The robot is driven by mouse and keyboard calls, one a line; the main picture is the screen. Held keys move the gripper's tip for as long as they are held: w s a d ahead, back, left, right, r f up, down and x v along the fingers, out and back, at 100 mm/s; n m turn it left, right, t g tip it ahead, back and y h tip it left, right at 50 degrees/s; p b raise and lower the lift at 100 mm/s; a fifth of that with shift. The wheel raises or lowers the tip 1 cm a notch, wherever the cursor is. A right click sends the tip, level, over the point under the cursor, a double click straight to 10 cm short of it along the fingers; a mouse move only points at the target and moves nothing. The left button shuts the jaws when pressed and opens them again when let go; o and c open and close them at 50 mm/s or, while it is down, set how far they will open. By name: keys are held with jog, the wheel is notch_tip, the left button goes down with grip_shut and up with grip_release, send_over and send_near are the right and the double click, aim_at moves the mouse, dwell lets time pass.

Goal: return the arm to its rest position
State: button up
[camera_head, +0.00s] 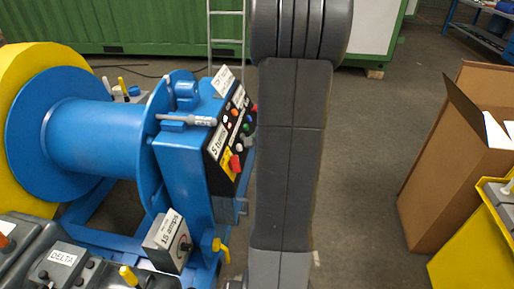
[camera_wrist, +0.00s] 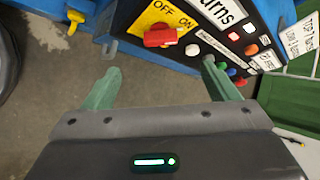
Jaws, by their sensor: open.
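My gripper (camera_wrist: 160,66) shows in the wrist view with its two green fingers spread wide and nothing between them. It faces a black control panel on the blue machine, with a red rotary switch (camera_wrist: 160,37) on a yellow OFF/ON plate just beyond the fingertips. I cannot tell whether a finger touches the panel. In the head view my dark grey arm stands upright through the middle, and my gripper is hidden there. The control panel (camera_head: 214,146) with its red switch (camera_head: 235,163) is just left of my arm.
A blue drum (camera_head: 105,137) with a yellow flange is at left. A small 15 amps box (camera_head: 168,243) stands in front of it. An open cardboard box (camera_head: 455,170) and a yellow bin (camera_head: 470,252) are at right. Bare floor (camera_head: 372,130) lies between my arm and the cardboard box.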

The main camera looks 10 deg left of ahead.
aim_at(237, 165)
jog(key=b+x, duration=0.1)
jog(key=x, duration=1.2)
jog(key=shift+w+a+f+b, duration=0.15)
jog(key=shift+w+f+b, duration=0.1)
jog(key=shift+f+b, duration=0.1)
jog(key=shift+r, duration=0.15)
jog(key=p+v, duration=0.2)
jog(key=v, duration=1.2)
jog(key=b+x, duration=0.2)
jog(key=x, duration=1.2)
jog(key=shift+s, duration=0.1)
jog(key=shift+f+b, duration=0.45)
jog(key=shift+b, duration=0.15)
jog(key=shift+n+t+b, duration=0.3)
jog(key=shift+n+b, duration=0.1)
jog(key=shift+b, duration=1.35)
jog(key=n+t+y+b, duration=0.1)
jog(key=b, duration=0.3)
jog(key=shift+s+f+n, duration=0.1)
jog(key=shift+n, duration=0.3)
